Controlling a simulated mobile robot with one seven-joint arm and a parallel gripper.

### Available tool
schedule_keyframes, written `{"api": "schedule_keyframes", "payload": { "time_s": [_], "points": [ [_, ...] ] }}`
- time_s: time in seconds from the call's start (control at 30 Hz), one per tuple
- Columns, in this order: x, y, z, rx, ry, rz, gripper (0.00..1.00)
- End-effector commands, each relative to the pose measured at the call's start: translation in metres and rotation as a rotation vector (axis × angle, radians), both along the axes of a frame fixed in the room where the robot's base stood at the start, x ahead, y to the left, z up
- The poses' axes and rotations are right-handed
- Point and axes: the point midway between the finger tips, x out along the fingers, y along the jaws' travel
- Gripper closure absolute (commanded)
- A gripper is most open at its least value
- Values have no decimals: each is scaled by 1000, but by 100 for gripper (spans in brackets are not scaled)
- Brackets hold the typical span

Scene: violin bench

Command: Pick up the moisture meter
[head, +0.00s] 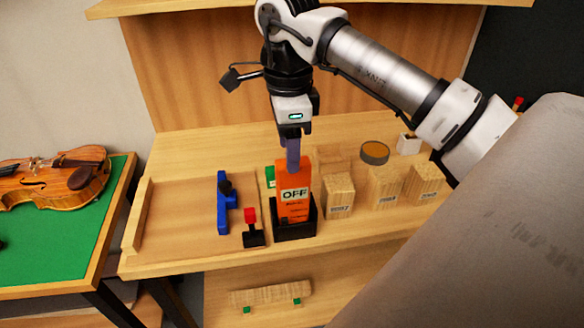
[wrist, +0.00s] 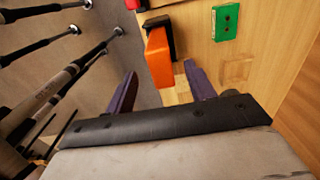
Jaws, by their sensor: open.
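The moisture meter looks to be the orange block (head: 294,187) with a white "OFF" label, upright in a black holder (head: 295,222) on the bench. In the wrist view the orange meter (wrist: 159,58) shows ahead of the fingers, nearer the left one, with the black holder behind it. My gripper (head: 292,160) points down just above the meter's top in the head view; the fingers overlap its upper edge there. I cannot tell whether a finger touches the meter.
A green item (head: 270,176) is just behind. A violin (head: 55,180) lies on the green table at left.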

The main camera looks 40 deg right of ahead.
Motion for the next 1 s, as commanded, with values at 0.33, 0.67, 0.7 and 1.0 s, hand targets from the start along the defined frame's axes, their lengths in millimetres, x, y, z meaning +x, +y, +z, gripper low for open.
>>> {"api": "schedule_keyframes", "payload": {
  "time_s": [0.33,0.67,0.7,1.0],
  "points": [
    [-1,-2,-37,0,-1,-1,45],
    [-4,-6,-80,0,-1,0,45],
    [-4,-6,-81,0,-1,0,45],
    [-4,-6,-79,0,-2,0,59]
  ]
}}
